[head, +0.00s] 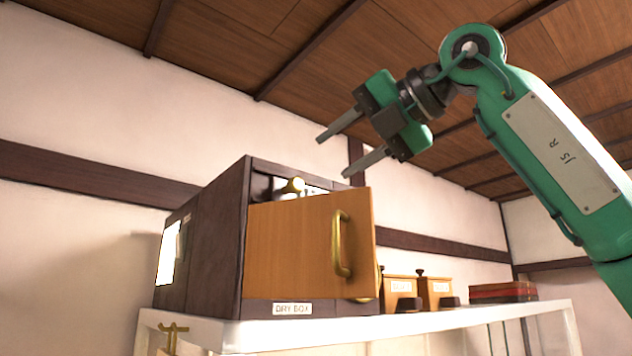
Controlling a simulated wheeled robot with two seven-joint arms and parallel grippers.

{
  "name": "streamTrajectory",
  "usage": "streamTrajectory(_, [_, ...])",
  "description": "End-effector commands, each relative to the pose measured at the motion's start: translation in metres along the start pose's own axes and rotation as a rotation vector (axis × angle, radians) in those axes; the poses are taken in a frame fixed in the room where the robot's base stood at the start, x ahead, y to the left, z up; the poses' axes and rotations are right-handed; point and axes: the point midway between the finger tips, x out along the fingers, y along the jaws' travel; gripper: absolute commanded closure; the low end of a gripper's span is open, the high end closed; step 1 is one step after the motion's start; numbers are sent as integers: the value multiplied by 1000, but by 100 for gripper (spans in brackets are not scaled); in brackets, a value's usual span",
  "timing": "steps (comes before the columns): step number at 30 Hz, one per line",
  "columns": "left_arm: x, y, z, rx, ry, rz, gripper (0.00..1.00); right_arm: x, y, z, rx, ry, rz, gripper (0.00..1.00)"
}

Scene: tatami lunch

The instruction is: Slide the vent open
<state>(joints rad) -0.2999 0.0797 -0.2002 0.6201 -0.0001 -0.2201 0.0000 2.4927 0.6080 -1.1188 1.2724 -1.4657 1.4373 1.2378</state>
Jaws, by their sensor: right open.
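A dark wooden box (213,245) labelled "DRY BOX" stands on a white shelf. Its light wooden front door (290,250) with a brass handle (341,245) stands ajar, swung out to the right. A brass knob (293,185) shows above the door's top edge, inside the box's opening; what it is fixed to is mostly hidden by the door. I cannot tell for sure which part is the vent. My right gripper (333,153) is open and empty, above and right of the box, apart from door and knob. My left gripper is not in view.
The white shelf (450,317) carries small wooden boxes (400,288) with dark knobs and a stack of dark red boxes (502,292) to the right. A brass hook (172,335) hangs at the shelf's lower left. The air above the box is free.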

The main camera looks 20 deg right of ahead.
Motion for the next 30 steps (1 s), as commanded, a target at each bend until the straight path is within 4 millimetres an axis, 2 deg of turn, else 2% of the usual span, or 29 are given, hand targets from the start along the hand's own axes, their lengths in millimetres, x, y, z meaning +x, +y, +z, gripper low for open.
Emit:
streamTrajectory(3, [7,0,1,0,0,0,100,-19,0,-1,1,-1,2,55])
streamTrajectory(9, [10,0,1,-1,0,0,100,-32,0,0,0,1,0,55])
streamTrajectory(30, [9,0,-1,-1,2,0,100,-33,1,0,0,1,0,55])
